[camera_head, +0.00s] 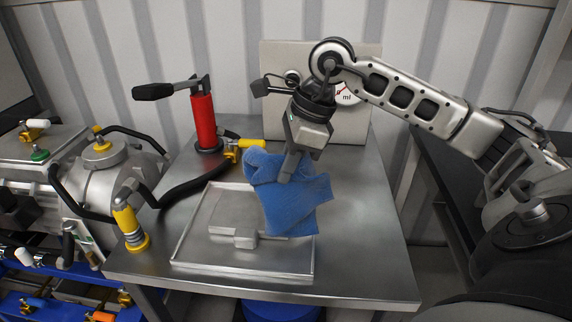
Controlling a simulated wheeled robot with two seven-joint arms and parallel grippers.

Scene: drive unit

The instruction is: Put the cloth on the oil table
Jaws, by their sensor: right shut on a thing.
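A blue cloth (290,200) hangs from my right gripper (290,172), which is shut on its upper part. The cloth is bunched and droops over the right back part of a shallow metal tray. The tray and cloth are over the grey metal oil table (365,240). I cannot tell whether the cloth's lower edge touches the tray or the table. My left gripper does not show.
The metal tray (190,262) holds a flat metal block (235,215). A red hand pump (204,122) with a black handle stands behind it. A gauge panel (275,62) stands at the back. Yellow-fitted hoses and machinery (105,165) crowd the left. The table's right side is bare.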

